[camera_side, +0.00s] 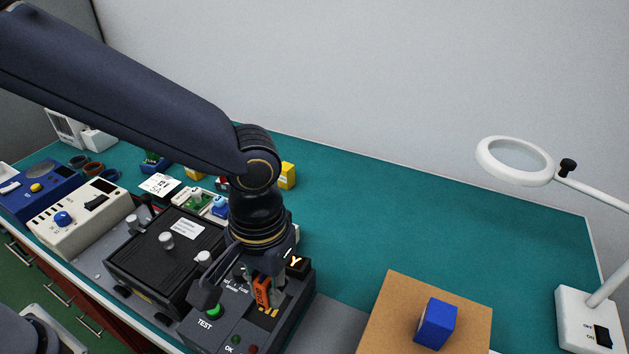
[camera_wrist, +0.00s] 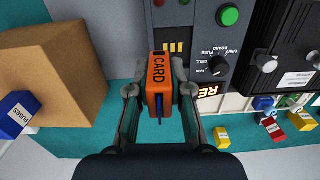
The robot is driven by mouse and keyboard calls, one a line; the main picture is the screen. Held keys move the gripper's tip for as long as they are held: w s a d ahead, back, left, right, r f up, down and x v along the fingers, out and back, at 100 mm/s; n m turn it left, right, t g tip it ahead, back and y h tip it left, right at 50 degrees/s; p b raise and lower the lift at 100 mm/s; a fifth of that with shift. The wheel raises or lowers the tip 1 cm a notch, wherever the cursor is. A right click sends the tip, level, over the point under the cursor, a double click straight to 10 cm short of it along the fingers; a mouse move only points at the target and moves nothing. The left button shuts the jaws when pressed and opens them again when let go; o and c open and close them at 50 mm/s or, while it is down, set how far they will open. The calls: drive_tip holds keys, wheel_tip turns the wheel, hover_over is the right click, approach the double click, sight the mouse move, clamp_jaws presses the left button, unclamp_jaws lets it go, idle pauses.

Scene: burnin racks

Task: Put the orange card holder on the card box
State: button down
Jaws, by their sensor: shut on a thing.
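The orange card holder (camera_wrist: 160,80), marked CARD, is between the fingers of my gripper (camera_wrist: 157,84) in the wrist view. A thin dark blue strip shows below its near edge. In the side view, my gripper (camera_side: 263,285) has the orange card holder (camera_side: 262,291) at the black test unit (camera_side: 225,330), beside gold contacts. I cannot tell whether the holder touches the unit. The brown box (camera_side: 385,330), which looks like cardboard, stands at the lower right. It shows at the left in the wrist view (camera_wrist: 60,50). A blue FUSES block (camera_side: 436,324) sits on it.
The black rack unit (camera_side: 165,255) with knobs stands left of the test unit. A white magnifier lamp (camera_side: 515,160) stands at the right. Small yellow blocks (camera_side: 287,176) lie behind my arm. The green mat (camera_side: 430,220) is clear behind the brown box.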

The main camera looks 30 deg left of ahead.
drive_tip(key=w+a+r+n, duration=0.3)
drive_tip(key=w+a+n, duration=0.3)
drive_tip(key=w+a, duration=0.3)
drive_tip(key=w+a+r+n, duration=0.2)
drive_tip(key=w+a+n, duration=0.45)
drive_tip(key=a, duration=0.35)
drive_tip(key=a+r+n, duration=0.1)
drive_tip(key=a+n, duration=0.5)
drive_tip(key=a, duration=1.7)
drive_tip(key=w+a+f, duration=0.1)
drive_tip(key=w+f, duration=0.2)
drive_tip(key=w, duration=0.1)
drive_tip(key=w+a+f, duration=0.1)
drive_tip(key=w+f, duration=0.1)
drive_tip(key=w, duration=0.2)
drive_tip(key=w+a+f, duration=0.1)
drive_tip(key=w+f, duration=0.2)
drive_tip(key=w, duration=0.2)
drive_tip(key=shift+a+f, duration=0.3)
drive_tip(key=shift+w+a+f, duration=0.2)
drive_tip(key=shift+w+f, duration=0.3)
drive_tip(key=shift+f, duration=1.6)
